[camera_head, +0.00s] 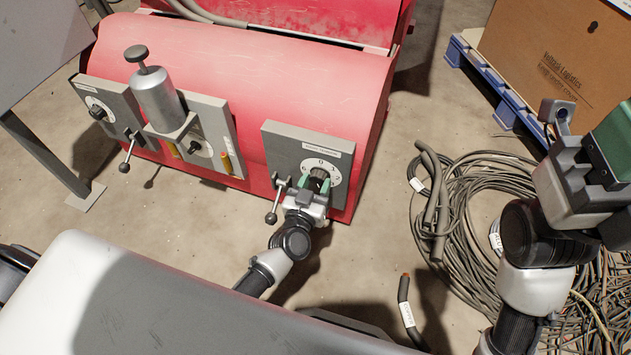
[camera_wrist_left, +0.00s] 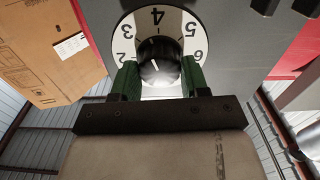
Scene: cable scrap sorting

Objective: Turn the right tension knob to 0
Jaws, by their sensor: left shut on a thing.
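The right tension knob (camera_head: 319,174) is a dark round knob on a white numbered dial, on the grey right-hand panel (camera_head: 283,147) of the red machine. In the head view, 0 is at the top of the dial. My left gripper (camera_head: 317,183) is at the knob. In the left wrist view, its green fingers (camera_wrist_left: 160,78) are shut on either side of the black knob (camera_wrist_left: 165,50). The dial looks upside down there, with 4 near the top. The knob has a short white mark; I cannot tell which number it indicates. My right gripper (camera_head: 608,140) is partly cut off at the right edge.
A lever with a ball end (camera_head: 271,217) sits just left of my left gripper. A middle panel (camera_head: 217,117) with a silver cylinder (camera_head: 157,100) and a left panel stand further left. Cable coils (camera_head: 455,220) lie on the floor at right, near a cardboard box (camera_head: 545,60) on a blue pallet.

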